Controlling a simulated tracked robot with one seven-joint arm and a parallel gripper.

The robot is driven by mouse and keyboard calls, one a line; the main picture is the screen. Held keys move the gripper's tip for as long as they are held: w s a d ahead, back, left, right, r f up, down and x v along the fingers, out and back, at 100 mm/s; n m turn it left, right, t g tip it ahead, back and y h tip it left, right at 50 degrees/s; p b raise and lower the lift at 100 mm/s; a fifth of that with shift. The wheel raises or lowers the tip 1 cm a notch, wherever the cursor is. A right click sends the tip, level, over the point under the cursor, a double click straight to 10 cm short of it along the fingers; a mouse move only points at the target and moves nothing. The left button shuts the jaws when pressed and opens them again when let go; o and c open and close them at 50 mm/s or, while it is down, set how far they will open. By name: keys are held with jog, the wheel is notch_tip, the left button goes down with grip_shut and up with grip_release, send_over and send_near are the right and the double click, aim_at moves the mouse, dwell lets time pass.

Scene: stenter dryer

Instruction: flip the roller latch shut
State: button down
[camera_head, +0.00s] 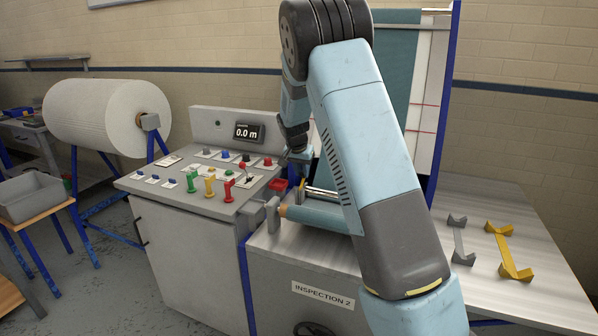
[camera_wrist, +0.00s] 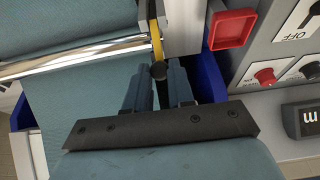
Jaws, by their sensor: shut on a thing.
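The roller latch is a narrow yellow lever (camera_wrist: 155,40) with a round black knob (camera_wrist: 159,70), at the right end of the shiny roller (camera_wrist: 80,55) in the wrist view. My gripper (camera_wrist: 159,76) has its two fingertips closed around the knob. In the head view the yellow lever (camera_head: 301,185) shows small beside the roller (camera_head: 322,193), below my gripper (camera_head: 301,157). The knob is hidden there, and my arm covers much of the roller. The lever's exact angle is hard to tell.
A red square part (camera_wrist: 232,28) sits close right of the latch in the wrist view. The control panel (camera_head: 215,190) with colored levers stands left of it. Teal cloth (camera_wrist: 60,110) lies under the roller. Grey (camera_head: 459,240) and yellow (camera_head: 507,252) brackets lie on the right bench.

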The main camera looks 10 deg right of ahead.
jog(key=shift+w+a, duration=0.1)
jog(key=shift+w, duration=0.15)
jog(key=shift+w+d+f+g+y, duration=0.15)
jog(key=shift+w+d+g+y, duration=0.15)
jog(key=shift+w+g+y, duration=0.25)
jog(key=shift+w+d+f+g+y, duration=0.2)
jog(key=shift+d+g+y, duration=0.15)
jog(key=shift+g, duration=0.3)
jog(key=shift+w+d+f+g+y, duration=0.3)
jog(key=shift+w+f+g+y, duration=0.15)
jog(key=shift+g+y, duration=0.35)
jog(key=shift+w+d+f+g+y, duration=0.3)
jog(key=shift+w+g+y, duration=0.2)
jog(key=shift+g, duration=0.5)
jog(key=c, duration=1)
grip_release()
jog(key=shift+s+f, duration=0.1)
jog(key=shift+f, duration=0.05)
jog(key=shift+d, duration=0.1)
